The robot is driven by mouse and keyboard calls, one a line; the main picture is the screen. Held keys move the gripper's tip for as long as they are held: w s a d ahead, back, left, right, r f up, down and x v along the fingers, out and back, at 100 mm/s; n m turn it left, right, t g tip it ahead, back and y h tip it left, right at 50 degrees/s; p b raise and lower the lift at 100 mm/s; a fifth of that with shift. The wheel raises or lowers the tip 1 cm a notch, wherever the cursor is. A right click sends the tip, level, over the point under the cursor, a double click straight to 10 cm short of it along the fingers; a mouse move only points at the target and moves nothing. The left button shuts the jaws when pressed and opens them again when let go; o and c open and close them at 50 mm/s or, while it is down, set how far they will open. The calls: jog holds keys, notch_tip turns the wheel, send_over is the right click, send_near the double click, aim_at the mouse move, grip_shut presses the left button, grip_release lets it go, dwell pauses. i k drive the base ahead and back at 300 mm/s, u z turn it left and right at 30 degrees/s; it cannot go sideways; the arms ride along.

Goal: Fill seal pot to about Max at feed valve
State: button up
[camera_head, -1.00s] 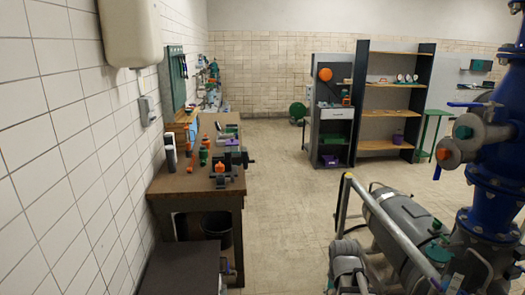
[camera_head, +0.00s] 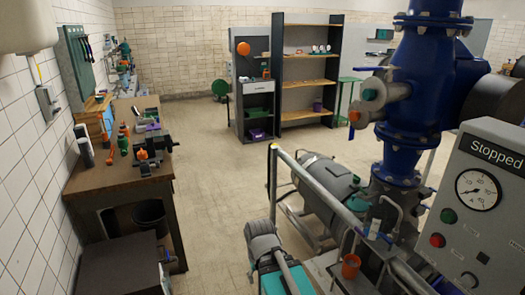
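I cannot make out for certain which part is the seal pot or the feed valve. A small orange-red cup-like vessel (camera_head: 350,266) stands low beside the pump pipework at the lower right; its level and any Max mark are too small to read. Thin grey piping with a small blue part (camera_head: 378,235) is just above and right of it. Higher up, a grey valve body with an orange end (camera_head: 362,112) juts left from the big blue pipe (camera_head: 405,140). A blue lever (camera_head: 367,69) is above it. My gripper is not in view.
A control panel (camera_head: 478,195) reading "Stopped", with a gauge and green and red buttons, stands at right. A grey motor (camera_head: 322,185) lies behind a metal rail (camera_head: 310,190). A cluttered workbench (camera_head: 120,178) is along the left wall. The tiled floor between them is open towards the shelves (camera_head: 310,85).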

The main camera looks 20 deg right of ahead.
aim_at(388, 238)
jog(key=z, duration=1.3)
